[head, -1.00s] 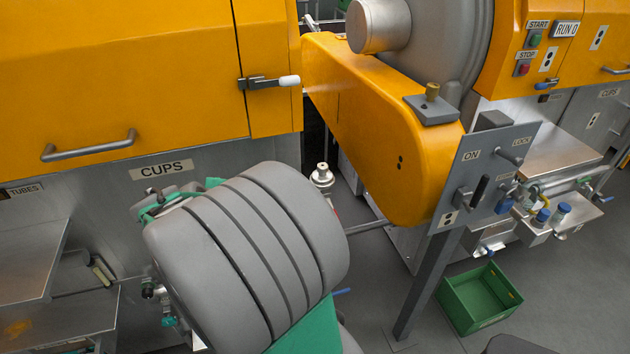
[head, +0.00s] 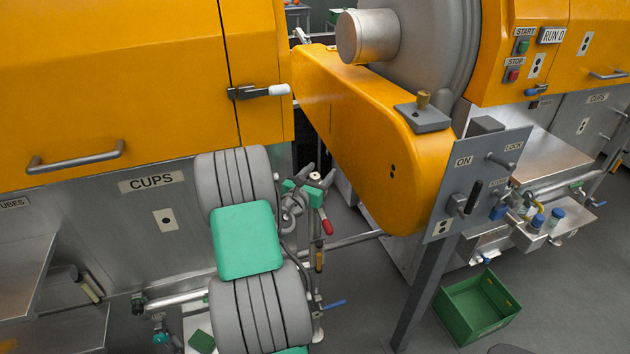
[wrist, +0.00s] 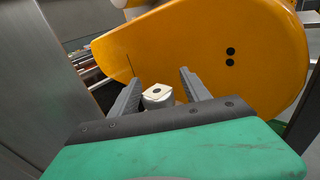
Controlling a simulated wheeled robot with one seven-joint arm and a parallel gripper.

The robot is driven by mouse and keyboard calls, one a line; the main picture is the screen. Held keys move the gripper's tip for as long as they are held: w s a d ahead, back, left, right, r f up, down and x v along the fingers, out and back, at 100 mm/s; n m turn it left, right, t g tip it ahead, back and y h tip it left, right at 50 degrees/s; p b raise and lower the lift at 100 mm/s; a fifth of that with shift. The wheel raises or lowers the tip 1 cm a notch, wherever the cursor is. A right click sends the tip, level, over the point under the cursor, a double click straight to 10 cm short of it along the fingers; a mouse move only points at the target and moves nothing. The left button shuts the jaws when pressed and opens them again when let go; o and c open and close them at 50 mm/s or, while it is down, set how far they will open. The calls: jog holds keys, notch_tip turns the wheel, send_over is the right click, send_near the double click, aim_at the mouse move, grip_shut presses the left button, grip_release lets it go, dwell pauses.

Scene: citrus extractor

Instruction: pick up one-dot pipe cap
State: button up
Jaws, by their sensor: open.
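The pipe cap (wrist: 157,92) is pale, with one dark dot on its top, in the middle of the wrist view. In the head view the cap (head: 315,176) shows as a small light top on an upright fitting, in the gap beside the yellow guard. My gripper (wrist: 158,76) is open, with one finger on each side of the cap in the picture. In the head view my gripper (head: 320,170) is at the cap. I cannot tell whether the fingers touch it. The cap's lower part is hidden.
The yellow guard (head: 370,140), with two dots, stands close behind and right of the cap. A lever panel (head: 478,185) marked ON is further right. A grey wall marked CUPS (head: 155,178) is left. A green crate (head: 478,308) sits on open floor.

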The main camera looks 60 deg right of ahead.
jog(key=shift+a, duration=0.1)
grip_shut()
dwell(0.5)
